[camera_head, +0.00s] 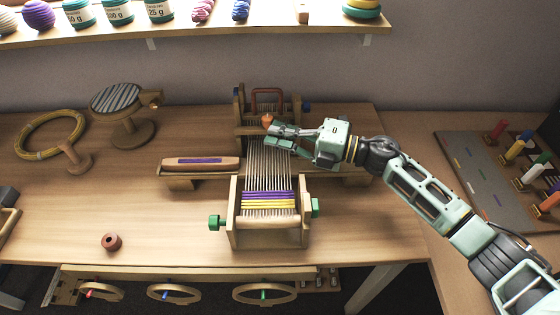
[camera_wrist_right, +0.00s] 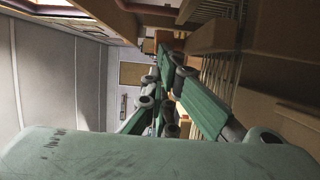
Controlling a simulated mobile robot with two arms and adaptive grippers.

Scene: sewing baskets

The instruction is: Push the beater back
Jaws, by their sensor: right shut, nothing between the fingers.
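A small wooden loom (camera_head: 234,226) stands on the table, with pale warp threads (camera_head: 268,170) running front to back and a purple and yellow woven band near its front. At its back are a wooden crosspiece with an orange knob (camera_head: 267,119) and a red upright handle (camera_head: 268,92). I cannot tell for certain which part is the beater. My right gripper (camera_head: 270,137) is shut and empty over the back of the warp, by the knob, its fingers pointing left. Contact is unclear. Its green fingers also show in the right wrist view (camera_wrist_right: 178,98). My left gripper is out of view.
A boat-shaped wooden piece with purple thread (camera_head: 178,165) lies left of the loom. A striped round stand (camera_head: 115,97), a yellow hoop (camera_head: 20,146) and a small reddish spool (camera_head: 111,242) are farther left. A shelf with yarn runs above. The front-left table is mostly clear.

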